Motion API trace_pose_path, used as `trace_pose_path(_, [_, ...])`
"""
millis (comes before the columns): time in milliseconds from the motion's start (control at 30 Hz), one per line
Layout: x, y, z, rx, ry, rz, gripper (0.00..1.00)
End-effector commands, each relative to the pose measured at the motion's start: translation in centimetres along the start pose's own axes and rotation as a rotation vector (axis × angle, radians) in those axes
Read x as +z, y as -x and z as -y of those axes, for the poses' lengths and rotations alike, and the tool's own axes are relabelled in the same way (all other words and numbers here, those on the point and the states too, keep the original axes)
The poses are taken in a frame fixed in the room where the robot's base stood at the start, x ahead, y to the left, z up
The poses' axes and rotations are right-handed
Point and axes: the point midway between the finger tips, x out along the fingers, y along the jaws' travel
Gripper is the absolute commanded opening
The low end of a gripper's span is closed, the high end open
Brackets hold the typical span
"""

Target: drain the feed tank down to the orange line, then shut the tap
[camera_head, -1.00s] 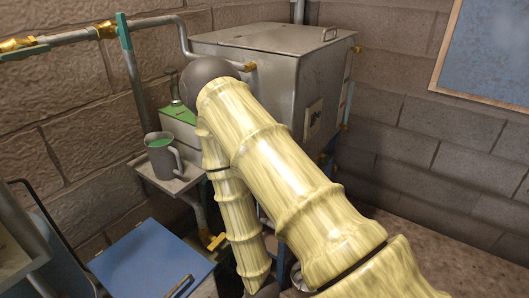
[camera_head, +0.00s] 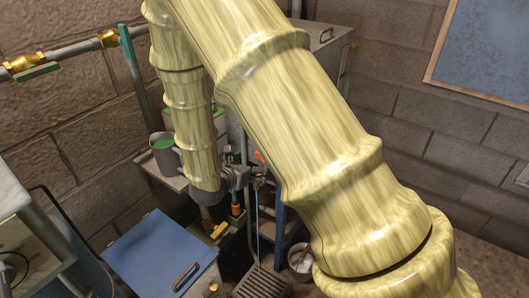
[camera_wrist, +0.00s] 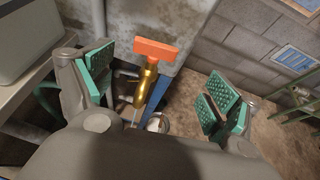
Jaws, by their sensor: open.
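In the wrist view the tap has a brass body (camera_wrist: 147,84) and a flat orange handle (camera_wrist: 156,51) lying crosswise at its top. My gripper (camera_wrist: 162,72) is open, with green-padded fingers on either side of the tap and apart from it. In the head view my gripper (camera_head: 240,178) is beside the tap (camera_head: 260,170), of which little shows. The grey metal feed tank (camera_head: 322,38) is mostly hidden behind my arm. A thin pale streak (camera_wrist: 135,116) shows below the tap; I cannot tell whether it is liquid. I cannot see the orange line or the liquid level.
A small pail (camera_head: 300,258) stands on the floor and also shows in the wrist view (camera_wrist: 157,123). A floor grate (camera_head: 260,283) lies beside it. A blue lid (camera_head: 160,252) lies at lower left.

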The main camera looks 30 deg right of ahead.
Motion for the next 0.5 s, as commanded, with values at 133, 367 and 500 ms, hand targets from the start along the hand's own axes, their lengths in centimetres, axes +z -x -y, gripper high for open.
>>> trace_pose_path(133, [1.0,-0.3,-0.6,0.020,0.005,0.024,0.89])
trace_pose_path(367, [1.0,-2.8,-0.6,0.017,0.005,0.021,0.89])
trace_pose_path(500, [1.1,-4.7,-0.6,0.017,0.004,0.021,0.89])
